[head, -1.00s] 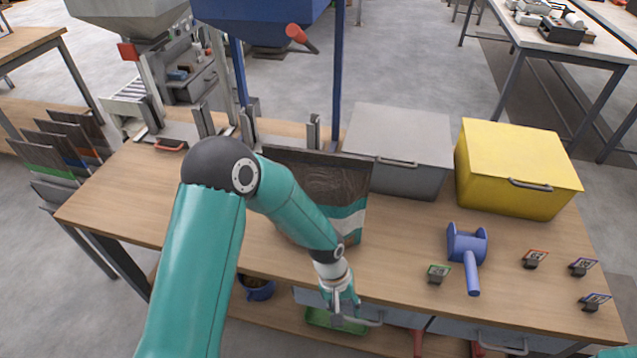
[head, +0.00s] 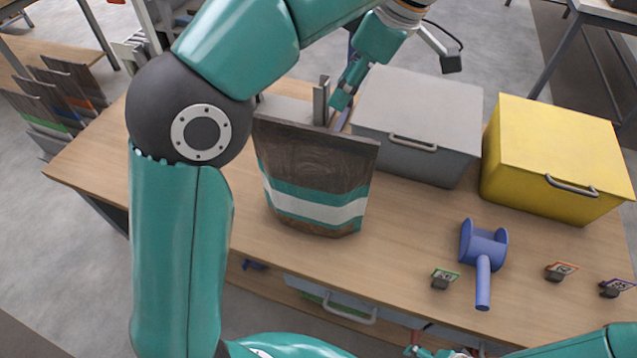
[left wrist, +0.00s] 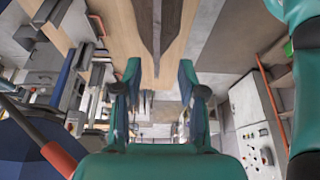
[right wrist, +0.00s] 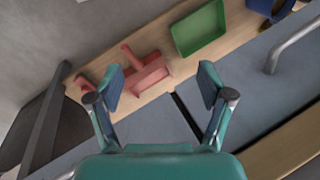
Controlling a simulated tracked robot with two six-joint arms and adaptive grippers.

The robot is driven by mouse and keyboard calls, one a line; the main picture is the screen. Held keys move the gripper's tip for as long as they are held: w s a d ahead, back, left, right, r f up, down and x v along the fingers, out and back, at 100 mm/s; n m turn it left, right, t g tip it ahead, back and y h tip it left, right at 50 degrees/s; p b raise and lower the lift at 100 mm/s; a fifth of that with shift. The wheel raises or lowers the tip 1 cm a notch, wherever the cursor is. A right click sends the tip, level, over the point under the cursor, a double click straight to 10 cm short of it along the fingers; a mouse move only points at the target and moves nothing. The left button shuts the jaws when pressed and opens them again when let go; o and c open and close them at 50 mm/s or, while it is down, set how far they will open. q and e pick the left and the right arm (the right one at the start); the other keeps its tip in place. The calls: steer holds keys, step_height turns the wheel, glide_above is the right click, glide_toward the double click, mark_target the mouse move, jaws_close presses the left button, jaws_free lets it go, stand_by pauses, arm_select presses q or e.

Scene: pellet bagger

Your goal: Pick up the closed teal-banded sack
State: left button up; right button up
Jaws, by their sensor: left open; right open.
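The teal-banded sack (head: 312,180) stands upright on the bench in the head view. It is dark brown with teal and white bands, and its top edge is flat and straight. In the left wrist view the sack (left wrist: 158,25) shows as a narrow dark shape ahead, in line with the gap between the fingers. My left gripper (head: 345,92) is open and empty, above and just behind the sack's top right in the head view; its fingers also show in the left wrist view (left wrist: 160,78). My right gripper (right wrist: 160,82) is open and empty near the bench's drawer fronts.
A grey lidded box (head: 420,115) stands right of the sack, and a yellow box (head: 555,150) beyond it. A blue tool (head: 482,255) and small tagged clips lie on the front right. A green tray (right wrist: 200,28) and a red tool (right wrist: 140,70) lie on the shelf below.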

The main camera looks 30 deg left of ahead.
mark_target(310, 139)
arm_select(q)
steer(key=b+x, duration=0.2)
steer(key=x, duration=0.8)
steer(key=shift+a+f, duration=0.15)
steer(key=shift+a, duration=0.05)
steer(key=x, duration=0.5)
steer(key=shift+w+a+f, duration=0.2)
steer(key=shift+a+f, duration=0.05)
steer(key=shift+a, duration=0.05)
steer(key=shift+f, duration=0.25)
steer(key=shift+f, duration=0.1)
steer(key=shift+c, duration=0.3)
jaws_close()
